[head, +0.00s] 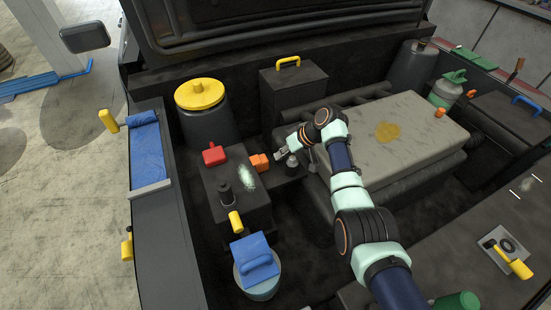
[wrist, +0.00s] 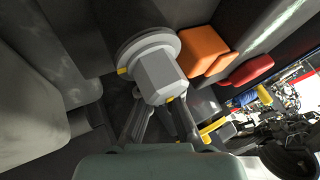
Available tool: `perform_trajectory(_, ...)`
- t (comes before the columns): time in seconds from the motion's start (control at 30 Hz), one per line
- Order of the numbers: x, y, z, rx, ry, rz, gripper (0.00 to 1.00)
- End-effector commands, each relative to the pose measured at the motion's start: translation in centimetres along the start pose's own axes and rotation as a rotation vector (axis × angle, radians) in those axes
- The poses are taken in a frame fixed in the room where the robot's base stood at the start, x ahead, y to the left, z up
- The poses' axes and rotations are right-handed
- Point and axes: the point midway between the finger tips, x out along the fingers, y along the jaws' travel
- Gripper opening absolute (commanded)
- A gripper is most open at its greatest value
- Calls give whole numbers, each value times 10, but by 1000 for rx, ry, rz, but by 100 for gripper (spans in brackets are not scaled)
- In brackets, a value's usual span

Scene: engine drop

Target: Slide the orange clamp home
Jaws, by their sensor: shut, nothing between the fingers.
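The orange clamp (head: 259,162) is a small block at the right edge of the dark battery-like box, beside the red clamp (head: 214,154). In the wrist view the orange clamp (wrist: 205,50) lies up and right of the fingers, with the red clamp (wrist: 252,70) beyond it. My gripper (head: 282,157) is just right of the orange clamp in the head view, apart from it. In the wrist view my gripper (wrist: 160,122) is shut and empty, its fingertips partly hidden behind a grey hexagonal-headed part (wrist: 158,75). Whether the fingers touch that part is unclear.
The dark box (head: 235,205) has a pale powdery patch and a dark post on top. A yellow-capped canister (head: 200,95) and a yellow-handled box (head: 293,88) stand behind. The large grey engine cover (head: 390,140) lies right. A blue-topped container (head: 255,262) stands in front.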

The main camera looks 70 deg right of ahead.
Motion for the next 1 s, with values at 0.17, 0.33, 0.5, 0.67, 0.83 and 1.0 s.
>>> perform_trajectory(0.17,-48,7,-4,-3,1,1,0)
perform_trajectory(0.33,-85,7,-2,-3,0,0,0)
perform_trajectory(0.5,-102,8,-1,-3,-1,-1,0)
perform_trajectory(0.67,-104,9,0,-3,-3,-2,0)
perform_trajectory(0.83,-104,9,0,-4,-3,-2,0)
perform_trajectory(1.0,-104,9,0,-4,-2,-2,0)
